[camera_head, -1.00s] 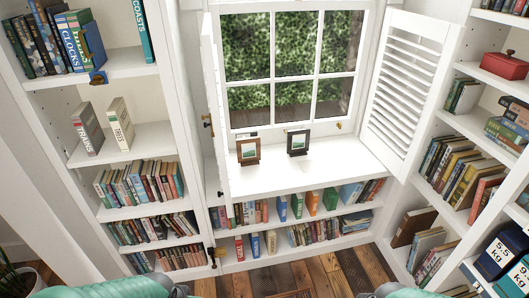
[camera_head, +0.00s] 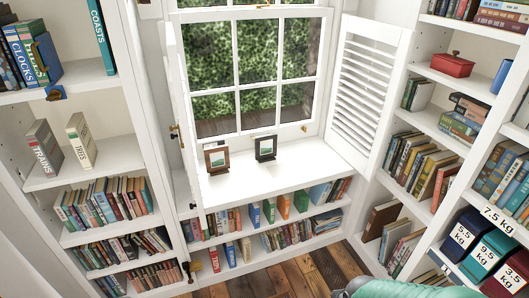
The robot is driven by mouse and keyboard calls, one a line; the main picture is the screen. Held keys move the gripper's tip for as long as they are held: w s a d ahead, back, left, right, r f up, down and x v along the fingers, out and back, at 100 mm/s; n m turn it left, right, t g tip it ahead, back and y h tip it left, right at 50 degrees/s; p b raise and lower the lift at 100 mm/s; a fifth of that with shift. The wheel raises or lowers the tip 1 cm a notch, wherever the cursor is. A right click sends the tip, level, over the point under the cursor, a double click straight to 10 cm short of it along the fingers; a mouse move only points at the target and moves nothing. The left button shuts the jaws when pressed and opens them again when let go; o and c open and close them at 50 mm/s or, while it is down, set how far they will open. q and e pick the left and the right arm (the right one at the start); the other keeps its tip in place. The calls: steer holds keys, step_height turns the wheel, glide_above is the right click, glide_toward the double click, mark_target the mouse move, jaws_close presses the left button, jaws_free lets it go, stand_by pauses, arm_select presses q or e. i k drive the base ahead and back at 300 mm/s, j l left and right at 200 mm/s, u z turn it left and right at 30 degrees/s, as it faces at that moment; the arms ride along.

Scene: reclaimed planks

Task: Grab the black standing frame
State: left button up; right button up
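The black standing frame (camera_head: 265,148) stands upright on the white window sill (camera_head: 285,172), near the window. It holds a small landscape picture. A brown standing frame (camera_head: 217,158) stands to its left on the same sill, a short gap apart. Neither gripper shows in view. A teal and grey part of mine is at the bottom edge, right of the middle, well below and in front of the sill.
A louvred shutter (camera_head: 367,95) stands open right of the sill. Another white shutter panel (camera_head: 182,110) juts out at the left, close to the brown frame. Bookshelves flank both sides and run below the sill. The wooden floor (camera_head: 300,277) in front looks clear.

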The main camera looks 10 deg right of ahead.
mark_target(266, 145)
steer(key=i+l+u, duration=0.4)
steer(key=i, duration=0.3)
steer(key=i+l+u, duration=0.35)
steer(key=i+l, duration=0.25)
steer(key=l, duration=0.15)
steer(key=i+u, duration=0.15)
steer(key=i, duration=0.25)
steer(key=i+l+u, duration=0.2)
steer(key=i, duration=0.15)
